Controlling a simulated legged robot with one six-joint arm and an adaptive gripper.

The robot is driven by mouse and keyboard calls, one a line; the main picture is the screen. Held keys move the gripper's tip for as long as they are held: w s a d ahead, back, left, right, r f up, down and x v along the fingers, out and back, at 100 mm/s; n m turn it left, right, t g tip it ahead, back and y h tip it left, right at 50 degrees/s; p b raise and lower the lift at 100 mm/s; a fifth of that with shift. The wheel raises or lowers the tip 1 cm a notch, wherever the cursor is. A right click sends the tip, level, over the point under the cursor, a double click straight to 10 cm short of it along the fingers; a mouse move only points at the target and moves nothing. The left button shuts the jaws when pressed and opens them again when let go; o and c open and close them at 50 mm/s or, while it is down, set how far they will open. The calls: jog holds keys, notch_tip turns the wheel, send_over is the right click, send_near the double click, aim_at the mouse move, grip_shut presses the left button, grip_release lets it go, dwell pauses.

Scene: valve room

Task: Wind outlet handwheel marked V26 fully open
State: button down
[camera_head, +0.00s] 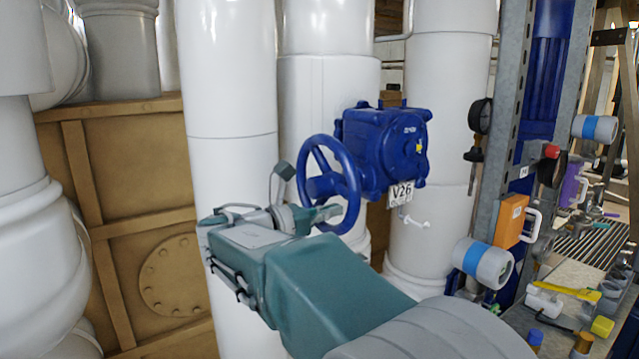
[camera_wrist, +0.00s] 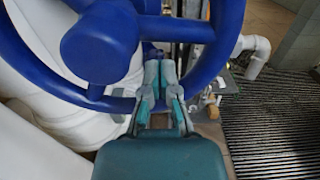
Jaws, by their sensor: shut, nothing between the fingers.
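The blue handwheel (camera_head: 323,187) stands upright on the left side of a blue gearbox (camera_head: 378,145). A white tag reading V26 (camera_head: 401,193) hangs below the gearbox. My gripper (camera_head: 327,213) is at the lower part of the wheel, partly hidden by my arm. In the wrist view the wheel's hub (camera_wrist: 100,42) and rim (camera_wrist: 228,40) fill the upper left. My gripper's fingers (camera_wrist: 160,70) are together there, overlapping the lower rim in the picture, with nothing held. I cannot tell whether they touch the rim.
Large white pipes (camera_head: 230,80) stand behind and left of the wheel. A metal frame (camera_head: 505,130) with a gauge (camera_head: 480,116) stands to the right. A cluttered bench (camera_head: 560,315) is at the lower right. Floor grating (camera_wrist: 270,120) lies at right in the wrist view.

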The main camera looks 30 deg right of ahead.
aim_at(340, 194)
jog(key=shift+s+r, duration=0.45)
jog(key=shift+r, duration=0.3)
jog(key=shift+s+r, duration=0.15)
jog(key=shift+r, duration=0.75)
